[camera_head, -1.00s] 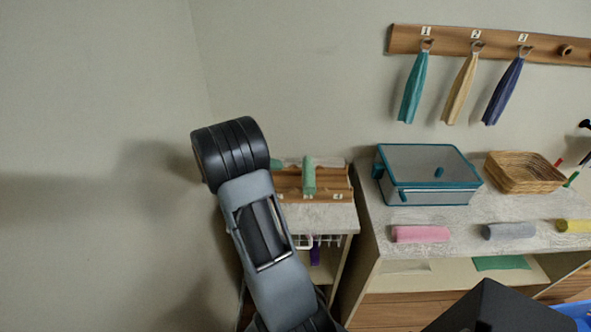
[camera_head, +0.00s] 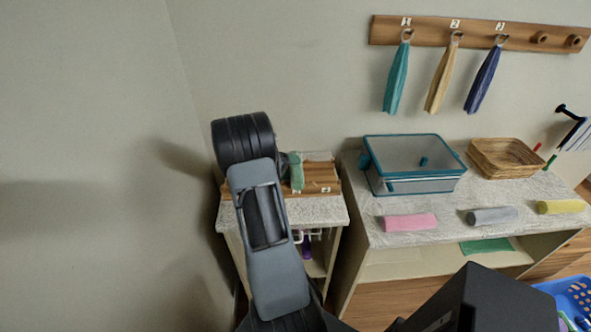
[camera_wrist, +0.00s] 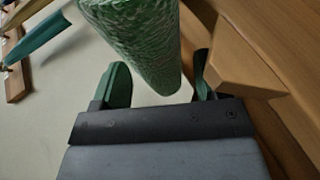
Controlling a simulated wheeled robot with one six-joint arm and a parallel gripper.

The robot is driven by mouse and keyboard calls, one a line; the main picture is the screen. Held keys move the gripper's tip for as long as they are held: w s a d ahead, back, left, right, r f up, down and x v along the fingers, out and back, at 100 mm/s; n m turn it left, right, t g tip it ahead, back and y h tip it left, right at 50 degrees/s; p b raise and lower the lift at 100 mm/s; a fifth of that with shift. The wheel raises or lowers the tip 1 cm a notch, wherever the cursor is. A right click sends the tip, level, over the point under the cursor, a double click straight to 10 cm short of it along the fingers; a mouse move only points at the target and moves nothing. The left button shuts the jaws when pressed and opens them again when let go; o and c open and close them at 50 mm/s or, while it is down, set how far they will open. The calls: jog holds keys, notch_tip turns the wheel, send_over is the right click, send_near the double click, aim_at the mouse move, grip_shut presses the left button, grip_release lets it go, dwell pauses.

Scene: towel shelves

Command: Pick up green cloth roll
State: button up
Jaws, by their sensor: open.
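The green cloth roll (camera_head: 297,172) rests on a wooden rack (camera_head: 325,189) on the small left cabinet, partly hidden behind my arm in the head view. In the wrist view the roll (camera_wrist: 135,35) is large and close, its near end reaching toward the gap between my fingers. My gripper (camera_wrist: 160,80) is open, with one dark green finger on each side of the roll's near end. Whether either finger touches the roll I cannot tell. In the head view my gripper is hidden behind my arm.
A wooden block (camera_wrist: 235,65) of the rack is close beside the right finger. On the counter to the right are a teal-edged box (camera_head: 415,180), a wicker basket (camera_head: 505,158), and pink (camera_head: 410,222), grey (camera_head: 492,215) and yellow rolls (camera_head: 561,207). Cloths hang above.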

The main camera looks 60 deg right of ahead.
jog(key=shift+s+d+f, duration=0.25)
jog(key=shift+s+d, duration=0.05)
jog(key=shift+d, duration=0.2)
jog(key=c, duration=0.7)
jog(key=shift+r, duration=0.1)
jog(key=shift+r, duration=0.6)
notch_tip(320, 180, up, 2)
jog(key=shift+s+r, duration=0.1)
jog(key=shift+r, duration=0.05)
jog(key=s+r, duration=0.3)
jog(key=s, duration=0.1)
jog(key=s+a+r, duration=0.1)
jog(key=s+r, duration=0.2)
jog(key=s, duration=0.2)
jog(key=s+r+p, duration=0.1)
jog(key=s+r, duration=0.2)
jog(key=s, duration=0.1)
jog(key=shift+s+a+r, duration=0.15)
jog(key=shift+s+a, duration=0.15)
jog(key=shift+a, duration=0.05)
